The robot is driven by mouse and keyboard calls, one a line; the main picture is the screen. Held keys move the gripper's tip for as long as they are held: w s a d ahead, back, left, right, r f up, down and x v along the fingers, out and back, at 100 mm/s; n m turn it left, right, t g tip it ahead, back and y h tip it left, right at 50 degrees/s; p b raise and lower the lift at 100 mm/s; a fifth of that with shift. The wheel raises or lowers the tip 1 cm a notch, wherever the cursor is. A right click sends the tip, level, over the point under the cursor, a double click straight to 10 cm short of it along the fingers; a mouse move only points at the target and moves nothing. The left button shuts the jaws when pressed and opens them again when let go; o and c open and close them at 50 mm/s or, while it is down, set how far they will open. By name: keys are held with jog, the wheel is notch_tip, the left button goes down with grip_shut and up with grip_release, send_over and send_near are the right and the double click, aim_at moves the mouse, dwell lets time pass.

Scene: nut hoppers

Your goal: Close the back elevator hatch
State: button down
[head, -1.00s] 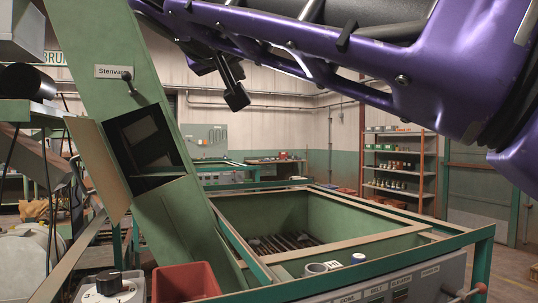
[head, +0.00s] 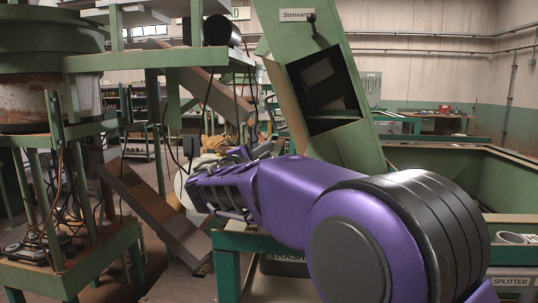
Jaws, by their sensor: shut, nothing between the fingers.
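The green elevator chute (head: 347,145) leans in the head view, right of the middle, with a "Stenvar…" sign near its top. Its hatch stands open: the dark square opening (head: 318,90) shows in the chute's face. The hatch door (head: 286,108) is a tan-edged panel swung out to the left of the opening, seen nearly edge-on. A dark knob on a short stalk sits above the opening. My gripper (head: 196,192) is at the end of my purple arm, lower left of the door and apart from it. It is shut and empty.
A green hopper bin (head: 425,160) lies to the right behind my arm. A green frame with a brown slanted chute (head: 150,210) and a large drum machine (head: 50,95) stand at the left. A green rail (head: 250,243) runs below my arm.

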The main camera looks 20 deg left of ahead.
jog(key=d, duration=0.1)
jog(key=w+d+r, duration=0.1)
jog(key=d, duration=0.1)
jog(key=shift+w+d+r, duration=0.25)
jog(key=shift+w+d, duration=0.1)
jog(key=shift+w, duration=0.05)
jog(key=shift+d, duration=0.1)
